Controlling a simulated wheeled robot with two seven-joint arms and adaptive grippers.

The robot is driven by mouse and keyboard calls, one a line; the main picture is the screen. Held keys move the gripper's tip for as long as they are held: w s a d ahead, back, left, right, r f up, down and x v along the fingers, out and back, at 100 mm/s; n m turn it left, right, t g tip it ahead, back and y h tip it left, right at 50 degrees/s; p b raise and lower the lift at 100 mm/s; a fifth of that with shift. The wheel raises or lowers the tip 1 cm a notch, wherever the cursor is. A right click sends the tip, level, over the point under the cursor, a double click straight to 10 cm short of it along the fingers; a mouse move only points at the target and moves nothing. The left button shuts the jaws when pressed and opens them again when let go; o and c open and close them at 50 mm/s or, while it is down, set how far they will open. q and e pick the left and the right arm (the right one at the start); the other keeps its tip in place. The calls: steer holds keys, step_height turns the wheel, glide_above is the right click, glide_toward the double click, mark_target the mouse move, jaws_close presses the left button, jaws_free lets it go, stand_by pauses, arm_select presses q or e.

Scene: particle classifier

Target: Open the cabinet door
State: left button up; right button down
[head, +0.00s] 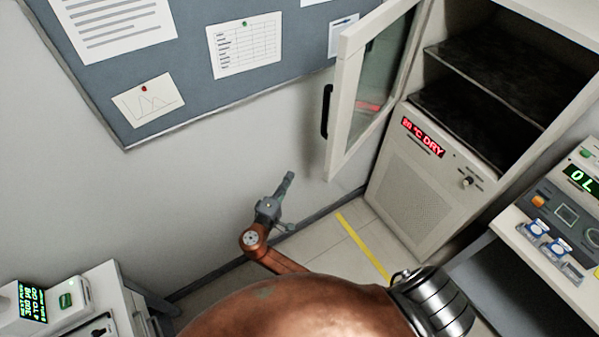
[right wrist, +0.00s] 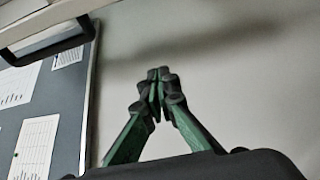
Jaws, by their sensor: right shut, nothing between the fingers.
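The cabinet (head: 483,17) stands at the upper right in the head view, its dark shelves exposed. Its pale-framed glass door (head: 350,121) is swung wide open, standing out to the left of the opening. A black handle (head: 326,110) is on the door's free edge. My right gripper (head: 289,177) is below and left of the door, apart from the handle, in front of the wall. In the right wrist view its green and black fingers (right wrist: 156,82) meet at the tips with nothing between them. My left gripper is not in view.
A panel with a red "DRY" display (head: 423,137) is under the shelves. A bench with instruments (head: 565,215) is at the right, another device (head: 45,305) at lower left. A pinboard (head: 190,60) hangs on the wall. The floor by the yellow stripe (head: 362,246) is clear.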

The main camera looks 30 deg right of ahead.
steer(key=p+x, duration=0.2)
steer(key=x, duration=0.8)
arm_select(q)
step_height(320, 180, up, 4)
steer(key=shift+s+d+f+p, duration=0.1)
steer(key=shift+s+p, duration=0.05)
steer(key=shift+p, duration=0.7)
arm_select(e)
steer(key=s, duration=0.2)
steer(key=s+d, duration=0.1)
steer(key=s, duration=0.1)
steer(key=shift+f, duration=0.15)
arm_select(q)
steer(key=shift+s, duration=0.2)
arm_select(e)
steer(key=shift+s, duration=0.2)
